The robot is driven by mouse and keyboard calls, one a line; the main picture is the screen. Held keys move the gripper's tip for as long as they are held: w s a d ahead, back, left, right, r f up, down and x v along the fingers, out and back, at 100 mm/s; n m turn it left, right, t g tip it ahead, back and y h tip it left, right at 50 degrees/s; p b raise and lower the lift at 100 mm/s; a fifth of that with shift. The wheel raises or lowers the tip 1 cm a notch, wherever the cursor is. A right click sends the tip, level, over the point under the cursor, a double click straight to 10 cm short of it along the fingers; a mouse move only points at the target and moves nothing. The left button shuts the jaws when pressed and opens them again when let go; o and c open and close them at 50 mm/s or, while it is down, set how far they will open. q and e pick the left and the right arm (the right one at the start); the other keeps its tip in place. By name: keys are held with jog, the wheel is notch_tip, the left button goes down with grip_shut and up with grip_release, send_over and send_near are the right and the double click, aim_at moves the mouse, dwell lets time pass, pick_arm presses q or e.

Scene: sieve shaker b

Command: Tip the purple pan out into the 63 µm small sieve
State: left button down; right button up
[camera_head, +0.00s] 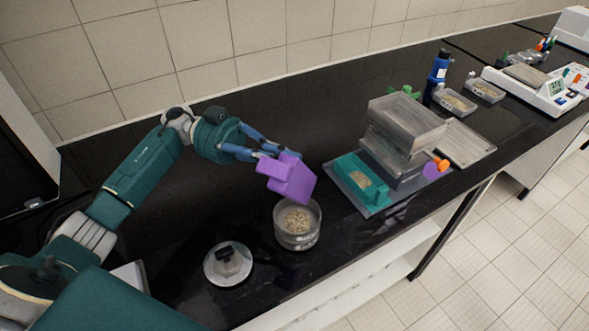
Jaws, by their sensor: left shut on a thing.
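The purple pan (292,178) is tilted steeply above a small round sieve. My left gripper (266,152) is shut on the purple pan and holds it from the upper left. The round metal sieve (297,237) stands on the black bench and has pale grains in it. Its size label is too small to read, so I cannot tell whether it is the 63 µm one. The pan's lower edge is over or close to the sieve's back rim. The inside of the pan is hidden from this view. My right gripper is not in view.
A round lid with a dark knob (228,263) lies left of the sieve. To the right, stacked square sieves (405,125) and a teal pan (347,172) with grains stand on a grey mat. A balance (535,90) and small trays are farther right. The bench's front edge is close.

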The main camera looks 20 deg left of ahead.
pick_arm(q)
notch_tip(320, 180, up, 5)
jog(key=y+p, duration=0.7)
jog(key=y, duration=0.2)
jog(key=t+y+p, duration=0.1)
jog(key=y+p, duration=0.6)
jog(key=y, duration=0.2)
jog(key=shift+f+t+y, duration=0.2)
jog(key=shift+t+y, duration=0.1)
jog(key=shift+s+a, duration=0.1)
